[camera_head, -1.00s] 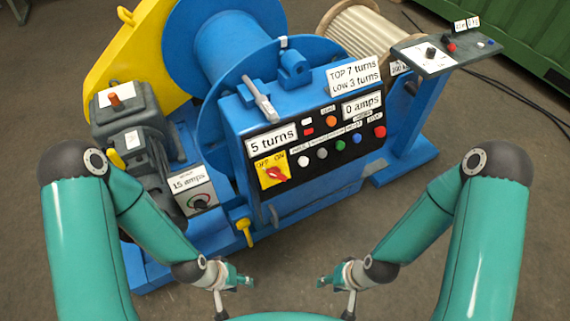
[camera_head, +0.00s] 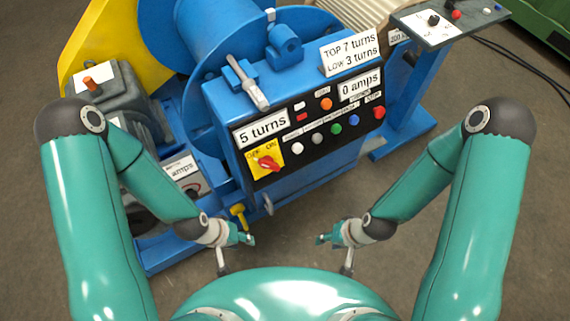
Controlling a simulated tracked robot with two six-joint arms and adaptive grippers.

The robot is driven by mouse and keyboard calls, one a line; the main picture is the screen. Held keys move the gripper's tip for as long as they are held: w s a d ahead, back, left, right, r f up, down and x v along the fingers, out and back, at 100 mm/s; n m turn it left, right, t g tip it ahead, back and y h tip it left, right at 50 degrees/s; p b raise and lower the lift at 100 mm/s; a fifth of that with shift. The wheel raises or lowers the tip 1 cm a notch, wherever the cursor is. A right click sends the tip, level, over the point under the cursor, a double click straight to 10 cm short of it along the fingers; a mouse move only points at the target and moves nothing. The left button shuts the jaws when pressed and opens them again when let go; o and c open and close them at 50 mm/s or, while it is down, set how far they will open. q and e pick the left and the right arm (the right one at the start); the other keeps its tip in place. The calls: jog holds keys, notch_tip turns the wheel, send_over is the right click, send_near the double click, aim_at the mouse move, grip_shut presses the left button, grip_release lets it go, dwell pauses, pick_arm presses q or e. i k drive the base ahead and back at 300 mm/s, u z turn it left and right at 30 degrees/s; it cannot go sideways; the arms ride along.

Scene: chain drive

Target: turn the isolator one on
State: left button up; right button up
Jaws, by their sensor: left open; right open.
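The isolator is a red rotary knob (camera_head: 267,163) on a yellow plate (camera_head: 258,152) marked OFF and ON. It sits at the lower left of the black control panel (camera_head: 320,118) on the blue machine. The knob's exact setting is hard to read. My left gripper (camera_head: 242,246) is open and empty, low in front of the panel, below and left of the knob and apart from it. My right gripper (camera_head: 328,245) is open and empty, below and right of the knob. Neither touches anything.
Several coloured buttons line the panel beside the isolator. A yellow handle (camera_head: 238,215) projects below it, near my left gripper. A grey lever (camera_head: 256,95) stands on top. A side console (camera_head: 450,25) is at the back right. The floor between my grippers is clear.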

aim_at(266, 162)
jog(key=z, duration=0.1)
jog(key=k, duration=0.45)
jog(key=u, duration=0.5)
jog(key=i, duration=0.5)
jog(key=z, duration=1.05)
jog(key=k, duration=0.95)
jog(key=u, duration=0.3)
jog(key=i, duration=0.45)
